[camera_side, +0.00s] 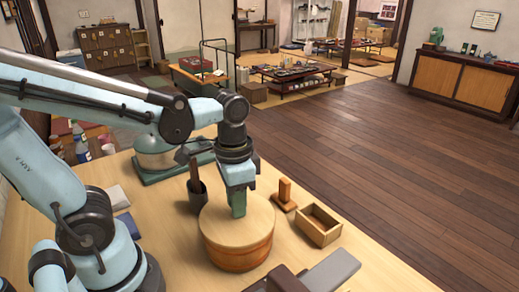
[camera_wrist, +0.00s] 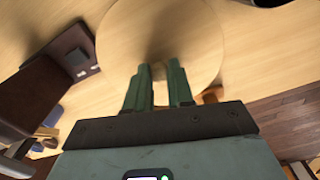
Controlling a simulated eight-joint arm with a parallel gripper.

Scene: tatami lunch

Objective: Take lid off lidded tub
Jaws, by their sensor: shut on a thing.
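The lidded tub (camera_side: 238,256) is a round wooden tub standing on the light wood table in the side view. Its pale round lid (camera_side: 220,222) lies level on top, and I see no clear gap between lid and tub. The lid (camera_wrist: 190,25) also fills the upper middle of the wrist view. My gripper (camera_side: 238,210) points down at the lid's middle. In the wrist view my gripper's green fingers (camera_wrist: 160,72) are closed around a small pale wooden grip on the lid, mostly hidden between them.
A small open wooden box (camera_side: 318,226) and a wooden stand (camera_side: 284,194) are right of the tub. A dark cup (camera_side: 197,193) with a utensil stands behind left. A green-based appliance (camera_side: 160,168) is farther back. Dark and grey objects (camera_side: 330,272) lie at the front right.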

